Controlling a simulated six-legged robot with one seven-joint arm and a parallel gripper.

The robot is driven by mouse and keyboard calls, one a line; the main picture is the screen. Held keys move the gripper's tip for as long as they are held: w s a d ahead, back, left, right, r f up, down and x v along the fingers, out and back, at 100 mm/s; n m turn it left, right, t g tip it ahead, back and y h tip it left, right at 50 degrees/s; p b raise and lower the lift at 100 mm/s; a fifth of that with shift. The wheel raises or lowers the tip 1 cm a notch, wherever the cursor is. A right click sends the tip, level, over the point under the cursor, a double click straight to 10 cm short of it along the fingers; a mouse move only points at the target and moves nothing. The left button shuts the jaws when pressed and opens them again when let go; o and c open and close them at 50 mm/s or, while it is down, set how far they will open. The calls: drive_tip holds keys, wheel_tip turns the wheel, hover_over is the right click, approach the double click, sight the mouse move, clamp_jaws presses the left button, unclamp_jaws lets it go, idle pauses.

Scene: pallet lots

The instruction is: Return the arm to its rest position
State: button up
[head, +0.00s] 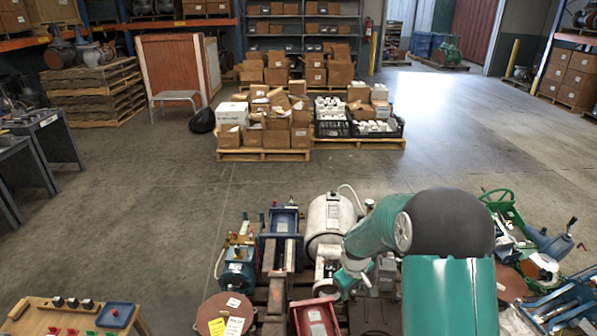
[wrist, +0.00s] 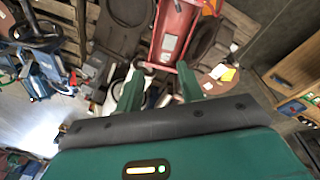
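My gripper (wrist: 159,72) shows in the wrist view with its two green fingers spread apart and nothing held between them. My teal arm with its dark rounded joint stretches forward at the lower right of the head view. Its far end hangs over a pallet of old machine parts, and the gripper is small and partly hidden there. Past the fingers in the wrist view is a red metal machine part (wrist: 172,38); I cannot tell whether they touch it. A red part also shows in the head view (head: 316,318).
Machinery crowds the pallet below the arm, including a cream tank (head: 328,222) and a blue vise-like machine (head: 283,222). Green and blue machines (head: 545,245) lie to the right. A wooden board with knobs (head: 70,316) is at lower left. The floor beyond is open up to stacked cartons (head: 265,135).

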drive_tip(key=s+r+m+t, duration=0.15)
drive_tip(key=s+r, duration=0.35)
drive_tip(key=r, duration=0.6)
drive_tip(key=s+r+m+t, duration=0.1)
drive_tip(key=s+r+m, duration=0.1)
drive_tip(key=s+r, duration=0.6)
drive_tip(key=s+r+m, duration=0.2)
drive_tip(key=s+r, duration=0.3)
drive_tip(key=s, duration=0.3)
drive_tip(key=s+r+m+t, duration=0.1)
drive_tip(key=s+r, duration=0.4)
drive_tip(key=s, duration=0.3)
drive_tip(key=shift+d+r+m, duration=0.2)
drive_tip(key=shift+r+m, duration=0.15)
drive_tip(key=shift+r, duration=0.05)
drive_tip(key=shift+s+t, duration=0.1)
drive_tip(key=shift+t, duration=0.15)
